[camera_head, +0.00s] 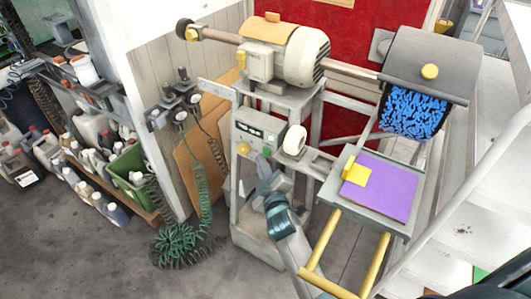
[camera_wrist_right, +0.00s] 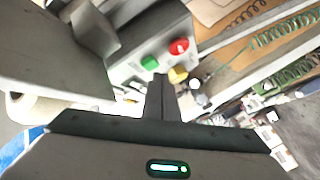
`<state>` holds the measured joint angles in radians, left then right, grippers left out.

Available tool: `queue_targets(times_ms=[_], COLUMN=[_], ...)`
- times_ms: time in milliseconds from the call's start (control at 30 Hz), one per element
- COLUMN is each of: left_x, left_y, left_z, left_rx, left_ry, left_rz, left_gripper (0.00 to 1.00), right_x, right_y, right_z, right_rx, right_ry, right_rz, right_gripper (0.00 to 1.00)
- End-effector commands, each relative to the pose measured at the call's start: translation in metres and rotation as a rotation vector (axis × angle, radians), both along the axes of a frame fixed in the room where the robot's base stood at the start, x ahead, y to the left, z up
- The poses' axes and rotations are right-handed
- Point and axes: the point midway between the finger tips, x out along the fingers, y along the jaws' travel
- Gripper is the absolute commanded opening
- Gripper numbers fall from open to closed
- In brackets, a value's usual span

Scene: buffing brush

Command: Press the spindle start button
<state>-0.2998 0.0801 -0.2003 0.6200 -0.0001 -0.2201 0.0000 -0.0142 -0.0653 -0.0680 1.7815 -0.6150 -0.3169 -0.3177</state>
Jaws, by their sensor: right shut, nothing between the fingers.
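The grey control box (camera_head: 250,125) stands on the machine frame below the motor. In the right wrist view its face shows a green button (camera_wrist_right: 149,62), a red button (camera_wrist_right: 180,46) and a yellow knob (camera_wrist_right: 177,75). No label can be read, so I take the green button as the spindle start button. My right gripper (camera_head: 263,161) is shut and empty, just below the box face. In the right wrist view its fingertips (camera_wrist_right: 160,78) point at the panel, close to the green button and the yellow knob; contact cannot be told. My left gripper is not in view.
The motor (camera_head: 290,55) carries a shaft to a hooded blue brush (camera_head: 412,110) at right. A tray with a purple pad (camera_head: 380,187) and yellow rails (camera_head: 322,240) lie right of my arm. Green coiled hoses (camera_head: 175,240) lie at left. Open floor is front left.

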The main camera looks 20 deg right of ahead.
Motion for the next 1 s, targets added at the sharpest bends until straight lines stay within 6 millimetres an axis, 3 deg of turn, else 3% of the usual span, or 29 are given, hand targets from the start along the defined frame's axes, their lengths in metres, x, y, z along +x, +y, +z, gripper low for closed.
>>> queue_targets(times_ms=[533,1000], left_x=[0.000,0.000], left_y=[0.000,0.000], left_z=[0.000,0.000], left_rx=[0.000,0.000], left_ry=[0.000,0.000], left_rz=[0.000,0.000], left_gripper=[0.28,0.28], right_x=[-0.003,-0.026], right_y=[0.005,0.034], right_z=[0.000,-0.001], right_rx=[0.001,0.003], right_ry=[0.000,0.000], right_rz=[0.000,0.000], right_gripper=[0.00,0.00])
